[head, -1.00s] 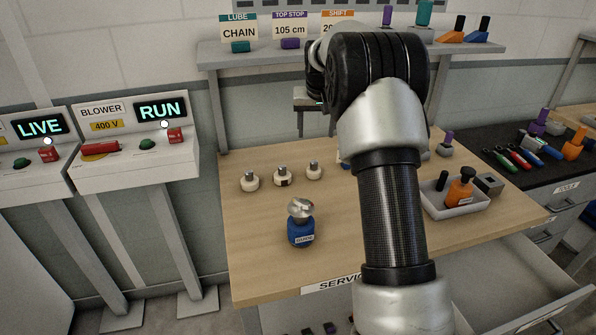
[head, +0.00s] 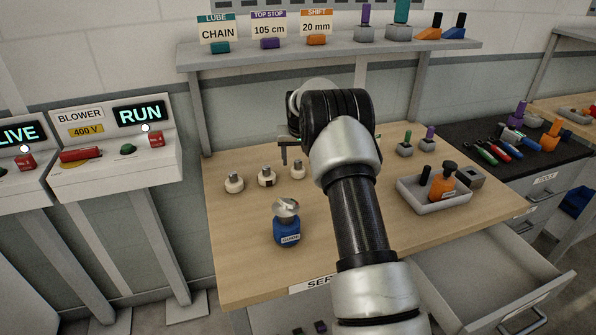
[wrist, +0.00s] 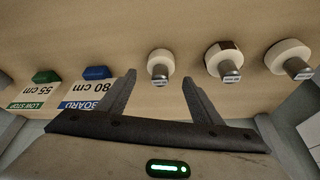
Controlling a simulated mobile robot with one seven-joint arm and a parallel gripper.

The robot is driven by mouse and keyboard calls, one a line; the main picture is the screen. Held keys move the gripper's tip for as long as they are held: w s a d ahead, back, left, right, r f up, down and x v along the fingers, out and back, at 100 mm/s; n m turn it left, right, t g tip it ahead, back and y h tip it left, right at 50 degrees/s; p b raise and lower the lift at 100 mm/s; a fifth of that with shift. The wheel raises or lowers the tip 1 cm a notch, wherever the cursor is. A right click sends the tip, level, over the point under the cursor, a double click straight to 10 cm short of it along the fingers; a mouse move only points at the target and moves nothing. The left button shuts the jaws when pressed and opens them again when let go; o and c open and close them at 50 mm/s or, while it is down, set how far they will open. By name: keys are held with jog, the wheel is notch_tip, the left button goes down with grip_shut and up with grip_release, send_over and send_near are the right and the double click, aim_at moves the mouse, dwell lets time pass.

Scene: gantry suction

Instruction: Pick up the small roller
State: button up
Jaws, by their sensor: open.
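Three cream rollers with grey metal stems stand in a row on the wooden bench. The one at the right end of the row in the head view (head: 298,171) looks the smallest, and I take it as the small roller. The middle roller (head: 267,178) has a dark patch; the left roller (head: 234,184) is plain. In the wrist view the small roller (wrist: 160,63) appears between the fingertips of my gripper (wrist: 158,77), which is open and empty. Whether it is level with the fingers I cannot tell. Its tag is unreadable. In the head view my arm hides most of the gripper.
A blue bottle with a metal top (head: 287,227) stands in front of the rollers. A grey tray (head: 426,206) with an orange bottle is to the right. A shelf (head: 340,55) hangs over the back. An open drawer (head: 490,285) juts out below the bench. The bench's front left is clear.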

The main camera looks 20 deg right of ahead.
aim_at(297, 171)
jog(key=shift+x, duration=1.35)
jog(key=c, duration=1.2)
